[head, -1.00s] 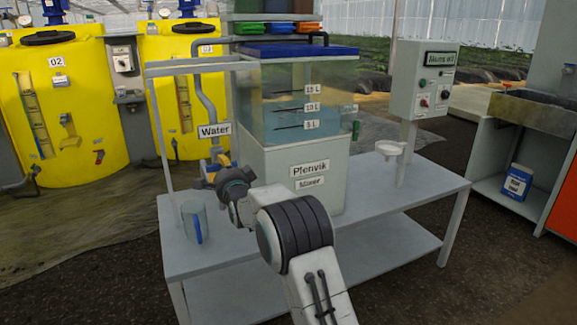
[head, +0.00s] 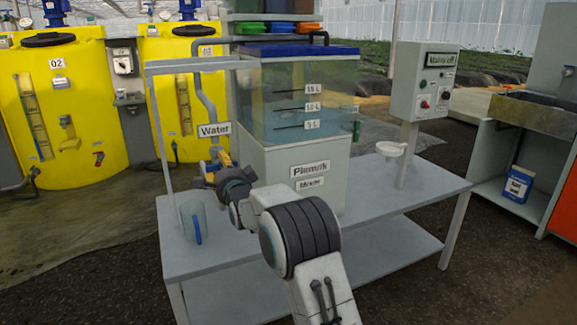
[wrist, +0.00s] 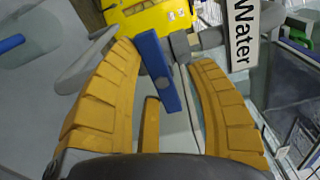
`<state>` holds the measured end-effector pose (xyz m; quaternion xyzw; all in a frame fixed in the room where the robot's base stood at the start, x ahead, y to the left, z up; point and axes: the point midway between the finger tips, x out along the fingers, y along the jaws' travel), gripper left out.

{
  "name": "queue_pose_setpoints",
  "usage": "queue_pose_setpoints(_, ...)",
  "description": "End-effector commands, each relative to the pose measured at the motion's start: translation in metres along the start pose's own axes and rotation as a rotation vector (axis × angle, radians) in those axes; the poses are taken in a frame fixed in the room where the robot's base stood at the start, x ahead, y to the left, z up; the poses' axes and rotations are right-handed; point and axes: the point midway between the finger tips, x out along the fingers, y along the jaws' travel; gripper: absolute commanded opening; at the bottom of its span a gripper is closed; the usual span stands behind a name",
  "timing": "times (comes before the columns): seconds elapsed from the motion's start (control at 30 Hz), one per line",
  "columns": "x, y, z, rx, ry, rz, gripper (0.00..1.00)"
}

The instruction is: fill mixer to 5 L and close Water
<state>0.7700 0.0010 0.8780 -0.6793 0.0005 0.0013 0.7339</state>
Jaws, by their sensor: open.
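The Pfenvik mixer (head: 285,185) stands on the grey bench, with a clear tank (head: 285,105) marked 5 L, 10 L and 15 L. The tank looks bluish, but I cannot tell the liquid level for certain. The Water label (head: 214,130) hangs on the pipe left of the tank and also shows in the wrist view (wrist: 243,32). Below it is the Water valve with a blue lever (wrist: 158,72). My gripper (wrist: 168,58) is open, its yellow fingers on either side of the lever. In the head view my gripper (head: 215,168) and wrist partly hide the valve.
A clear jug (head: 192,218) with a blue handle stands on the bench's left end, close below my gripper. A control box (head: 422,85) on a post and a small white funnel (head: 391,149) are to the right. Yellow tanks (head: 60,100) stand behind.

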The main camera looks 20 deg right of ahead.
Motion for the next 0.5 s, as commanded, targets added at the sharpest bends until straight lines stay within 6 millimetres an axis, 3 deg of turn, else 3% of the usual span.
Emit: queue_pose_setpoints(0.5,-0.046,0.001,-0.001,0.0,0.0,-0.005,0.48)
